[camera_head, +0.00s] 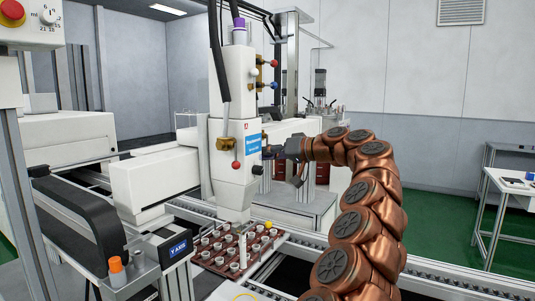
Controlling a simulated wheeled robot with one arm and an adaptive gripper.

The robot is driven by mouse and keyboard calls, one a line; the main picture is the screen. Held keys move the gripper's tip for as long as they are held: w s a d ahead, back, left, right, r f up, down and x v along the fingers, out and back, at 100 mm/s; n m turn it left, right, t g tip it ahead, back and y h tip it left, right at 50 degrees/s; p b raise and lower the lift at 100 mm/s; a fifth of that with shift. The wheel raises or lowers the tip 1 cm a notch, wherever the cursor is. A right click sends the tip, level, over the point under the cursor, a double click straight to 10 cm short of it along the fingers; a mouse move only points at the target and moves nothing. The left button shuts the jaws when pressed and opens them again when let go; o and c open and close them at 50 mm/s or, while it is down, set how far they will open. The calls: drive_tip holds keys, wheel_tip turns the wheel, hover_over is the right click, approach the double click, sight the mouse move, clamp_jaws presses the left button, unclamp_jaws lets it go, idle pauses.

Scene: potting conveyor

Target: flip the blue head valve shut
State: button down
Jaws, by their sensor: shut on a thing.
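The white dispensing head (235,110) stands upright in the middle of the head camera view. My gripper (271,150) reaches in from the right to the head's lower right side, next to its blue label (253,143). Higher on the head's right side, a brass valve with a red knob (273,62) sits above one with a blue knob (273,85).
A brown tray (213,265) with several small white cups lies below the head. The conveyor rail (455,277) runs along the front.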

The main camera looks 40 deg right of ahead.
drive_tip(key=c, duration=1)
unclamp_jaws()
